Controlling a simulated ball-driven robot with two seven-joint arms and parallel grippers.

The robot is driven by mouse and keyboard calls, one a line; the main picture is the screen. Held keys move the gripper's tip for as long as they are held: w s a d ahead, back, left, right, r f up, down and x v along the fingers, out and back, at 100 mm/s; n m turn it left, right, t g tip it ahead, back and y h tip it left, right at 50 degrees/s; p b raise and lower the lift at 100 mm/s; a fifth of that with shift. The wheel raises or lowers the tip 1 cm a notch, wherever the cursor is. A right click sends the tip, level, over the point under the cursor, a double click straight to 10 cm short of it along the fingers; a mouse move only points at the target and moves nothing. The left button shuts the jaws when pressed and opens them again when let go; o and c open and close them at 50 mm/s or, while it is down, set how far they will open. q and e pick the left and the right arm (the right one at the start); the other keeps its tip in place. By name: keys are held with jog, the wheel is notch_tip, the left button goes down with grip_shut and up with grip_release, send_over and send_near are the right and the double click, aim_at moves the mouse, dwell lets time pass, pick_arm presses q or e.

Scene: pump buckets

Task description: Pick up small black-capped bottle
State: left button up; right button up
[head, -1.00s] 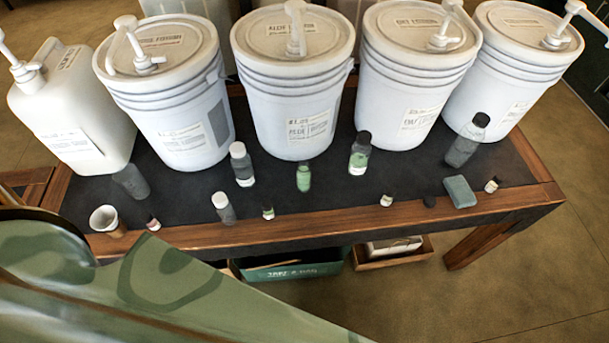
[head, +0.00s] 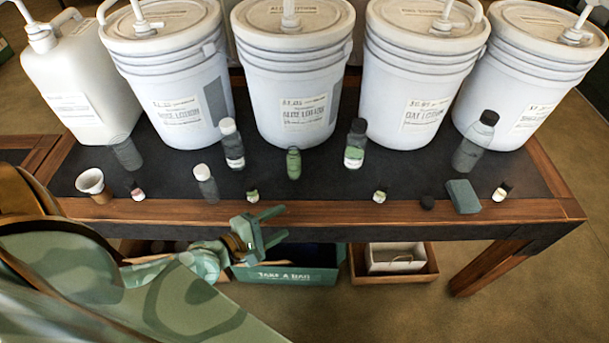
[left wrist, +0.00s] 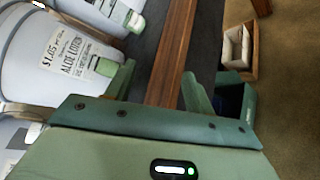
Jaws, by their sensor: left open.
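Several small bottles stand near the table's front edge; which one the task means I cannot tell for sure. A taller black-capped bottle (head: 355,145) stands behind. My left gripper (head: 283,223) is open and empty at the table's front edge, below and right of the greenish small bottle. In the left wrist view its fingers (left wrist: 157,88) are apart with the wooden edge beyond them.
Large white pump buckets (head: 292,80) line the back of the table (head: 330,208). A green bin (head: 285,275) and a wooden crate (head: 392,262) are below.

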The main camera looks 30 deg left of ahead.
pick_arm(q)
jog(key=a+r+n, duration=0.1)
jog(key=n, duration=0.1)
jog(key=w+a+r+n+t, duration=0.1)
jog(key=n, duration=0.2)
jog(key=w+a+r+n+t+b, duration=0.1)
jog(key=n, duration=0.1)
jog(key=shift+a+r+y, duration=0.1)
jog(key=shift+r+y, duration=0.25)
jog(key=shift+y, duration=0.05)
jog(key=w+a+r+n+t+y, duration=0.1)
jog(key=a+r+n+t+y, duration=0.2)
jog(key=n, duration=0.6)
jog(key=g+b, duration=0.1)
jog(key=b, duration=0.1)
send_near(296, 147)
jog(key=w, duration=0.5)
jog(key=shift+a+r, duration=0.2)
jog(key=w, duration=0.4)
jog(key=w+b, duration=0.1)
jog(key=w, duration=0.1)
jog(key=shift+d+f, duration=0.2)
jog(key=shift+d, duration=0.2)
pick_arm(e)
jog(key=f, duration=0.2)
jog(key=s+f, duration=0.1)
jog(key=f, duration=0.1)
jog(key=shift+s+a, duration=0.2)
